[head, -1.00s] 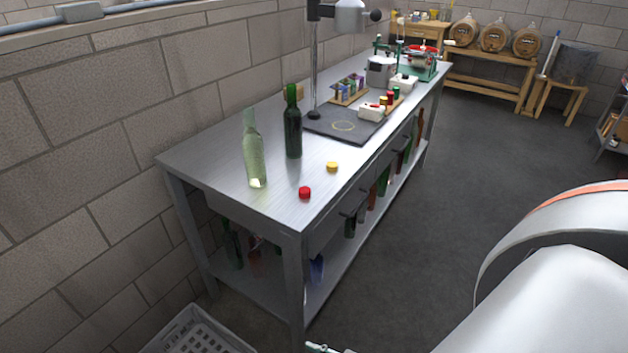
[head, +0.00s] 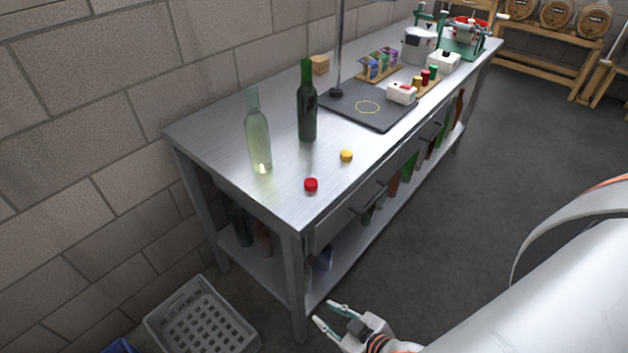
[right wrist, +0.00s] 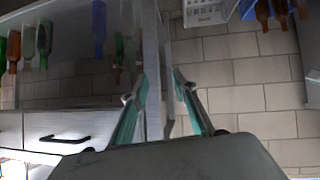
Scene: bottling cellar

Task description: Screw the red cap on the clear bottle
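The clear bottle (head: 258,138) stands upright and uncapped near the left end of the metal workbench (head: 228,165). The red cap (head: 311,185) lies on the bench top to its right, close to the front edge. My right gripper (head: 325,312) is at the bottom of the head view, below bench-top height, in front of the bench's near end. Its fingers are apart with nothing between them. The right wrist view also shows these open fingers (right wrist: 161,76). My left gripper is not in view.
A dark green bottle (head: 307,105) and a yellow cap (head: 346,156) stand near the clear bottle. A dark mat (head: 345,113) lies further back. A grey crate (head: 200,318) sits on the floor left of my right gripper. Open floor lies right of the bench.

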